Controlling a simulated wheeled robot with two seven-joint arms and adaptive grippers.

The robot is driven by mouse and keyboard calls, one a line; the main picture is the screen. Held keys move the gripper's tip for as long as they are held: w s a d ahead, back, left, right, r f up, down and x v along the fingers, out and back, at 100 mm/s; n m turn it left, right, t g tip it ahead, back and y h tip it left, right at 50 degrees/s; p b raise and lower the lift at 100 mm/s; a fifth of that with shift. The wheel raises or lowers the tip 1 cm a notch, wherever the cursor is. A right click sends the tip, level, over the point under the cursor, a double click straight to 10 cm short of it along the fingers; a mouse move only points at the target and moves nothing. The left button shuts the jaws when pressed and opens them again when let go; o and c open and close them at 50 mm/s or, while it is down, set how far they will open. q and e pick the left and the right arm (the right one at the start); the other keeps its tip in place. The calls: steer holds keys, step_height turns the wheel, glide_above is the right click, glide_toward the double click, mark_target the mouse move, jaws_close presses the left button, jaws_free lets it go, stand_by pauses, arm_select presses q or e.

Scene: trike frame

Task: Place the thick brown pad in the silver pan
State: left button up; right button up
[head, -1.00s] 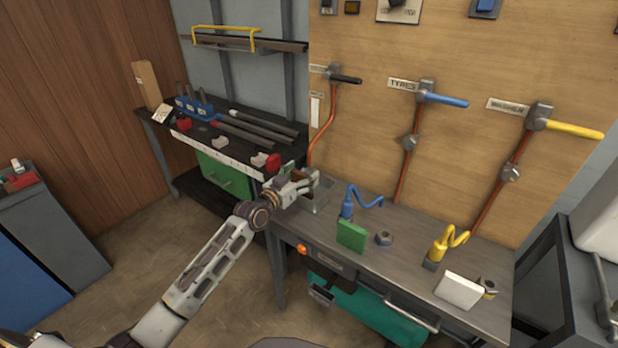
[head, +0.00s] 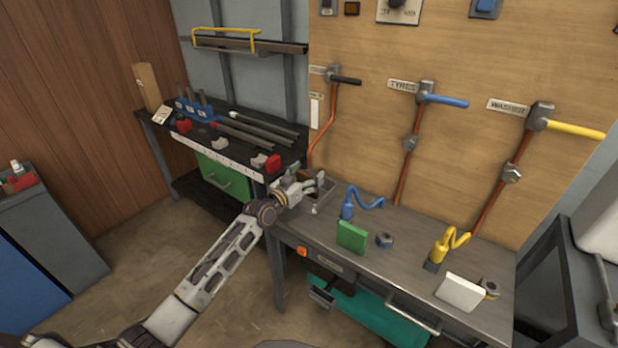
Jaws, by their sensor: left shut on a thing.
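The silver pan (head: 327,197) stands at the left end of the grey bench, near the back panel. My left gripper (head: 313,183) reaches over the pan from the left. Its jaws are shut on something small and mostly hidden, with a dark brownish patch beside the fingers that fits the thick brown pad. I cannot tell whether the pad touches the pan's floor. My right gripper is not in view.
A black rack (head: 235,150) lies to the left.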

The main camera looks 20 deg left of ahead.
arm_select(q)
steer(key=shift+w+d, duration=0.2)
steer(key=shift+w, duration=0.2)
steer(key=shift+f, duration=0.55)
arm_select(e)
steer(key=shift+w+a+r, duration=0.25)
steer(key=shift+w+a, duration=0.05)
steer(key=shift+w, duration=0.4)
arm_select(q)
steer(key=shift+f, duration=0.15)
steer(key=o, duration=0.9)
steer(key=shift+c, duration=0.2)
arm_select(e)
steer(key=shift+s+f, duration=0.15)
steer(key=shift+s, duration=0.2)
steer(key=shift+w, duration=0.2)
